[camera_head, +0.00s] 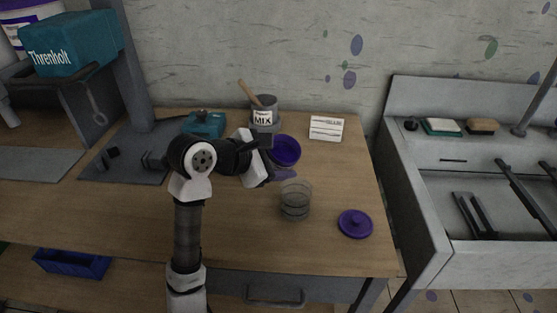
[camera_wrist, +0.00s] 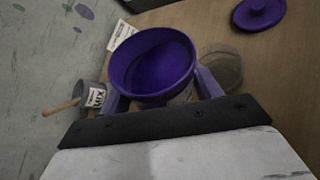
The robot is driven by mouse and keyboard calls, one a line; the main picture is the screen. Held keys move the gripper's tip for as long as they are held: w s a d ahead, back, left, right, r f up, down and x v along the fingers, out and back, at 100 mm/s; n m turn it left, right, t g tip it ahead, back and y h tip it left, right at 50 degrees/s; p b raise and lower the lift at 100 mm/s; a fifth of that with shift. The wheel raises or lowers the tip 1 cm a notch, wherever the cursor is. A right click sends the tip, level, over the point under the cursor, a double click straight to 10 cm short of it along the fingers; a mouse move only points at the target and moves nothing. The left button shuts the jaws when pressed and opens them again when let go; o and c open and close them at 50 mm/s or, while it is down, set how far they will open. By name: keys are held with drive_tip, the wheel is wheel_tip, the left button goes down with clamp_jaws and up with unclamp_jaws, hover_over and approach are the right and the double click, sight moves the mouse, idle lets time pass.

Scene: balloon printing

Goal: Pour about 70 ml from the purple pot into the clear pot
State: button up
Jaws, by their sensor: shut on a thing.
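The purple pot (camera_head: 286,150) is held by my gripper (camera_head: 270,160), up near the back of the table. In the wrist view the purple pot (camera_wrist: 151,66) sits between the two purple fingers, its wide mouth facing the camera; its inside looks purple and I cannot tell a liquid level. The clear pot (camera_head: 295,200) stands upright on the table, in front of and slightly right of the purple pot. It also shows in the wrist view (camera_wrist: 222,68), partly behind the purple pot. I see no liquid stream between them, and the clear pot's contents are hard to make out.
A purple lid (camera_head: 355,223) lies right of the clear pot. A grey MIX can (camera_head: 263,112) with a wooden stick and a white card (camera_head: 326,128) stand at the back. A teal box (camera_head: 204,124) is behind my arm.

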drive_tip(key=shift+w+a+r+m+t+y+b, duration=0.15)
drive_tip(key=shift+m+y+b, duration=0.15)
drive_tip(key=shift+b, duration=0.8)
drive_tip(key=shift+s+d+m+t+y+b, duration=0.15)
drive_tip(key=shift+m+y+b, duration=0.15)
drive_tip(key=shift+b, duration=0.75)
idle(0.4)
drive_tip(key=shift+w+a+m+t+y+b, duration=0.15)
drive_tip(key=shift+m+t+y+b, duration=0.35)
drive_tip(key=shift+b, duration=2.25)
idle(2.7)
